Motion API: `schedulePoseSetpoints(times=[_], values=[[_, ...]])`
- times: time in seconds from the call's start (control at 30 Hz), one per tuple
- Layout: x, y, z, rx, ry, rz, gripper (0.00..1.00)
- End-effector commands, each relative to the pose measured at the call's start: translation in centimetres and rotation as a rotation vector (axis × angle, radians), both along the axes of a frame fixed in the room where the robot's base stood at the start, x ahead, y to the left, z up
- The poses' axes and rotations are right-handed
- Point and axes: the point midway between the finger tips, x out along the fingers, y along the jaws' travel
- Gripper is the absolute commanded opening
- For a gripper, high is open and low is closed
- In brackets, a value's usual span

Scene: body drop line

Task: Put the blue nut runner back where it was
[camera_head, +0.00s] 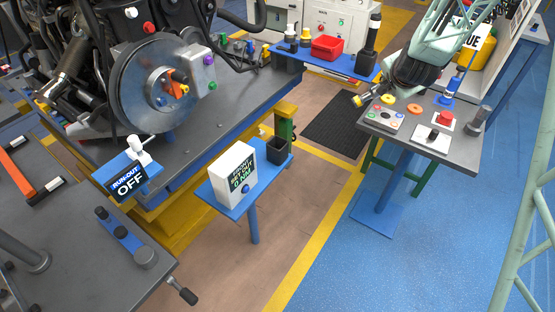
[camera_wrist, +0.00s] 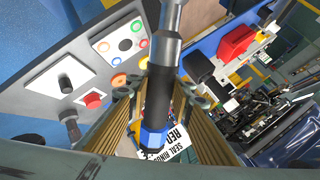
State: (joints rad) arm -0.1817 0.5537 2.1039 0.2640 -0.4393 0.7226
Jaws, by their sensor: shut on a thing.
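My gripper (camera_wrist: 162,95) is shut on the blue nut runner (camera_wrist: 158,100), a tool with a dark grip, a blue band at the lower end and a grey metal shaft running up out of the wrist view.
The control table carries a button panel (camera_head: 384,117), a red button (camera_head: 445,119), a switch plate (camera_head: 431,138) and a grey cylinder (camera_head: 479,120). A dark mat (camera_head: 338,125) lies on the clear floor between.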

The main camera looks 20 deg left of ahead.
Motion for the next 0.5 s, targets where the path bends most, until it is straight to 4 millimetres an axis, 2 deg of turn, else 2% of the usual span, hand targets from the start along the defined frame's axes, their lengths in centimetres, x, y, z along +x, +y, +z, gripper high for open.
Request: schedulePoseSetpoints(times=[0.2, 0.5], values=[[1.6, 5.9, -1.1, -0.158, -0.114, 0.233, 0.04], [1.9, 13.6, -2.3, -0.318, -0.304, 0.499, 0.04]])
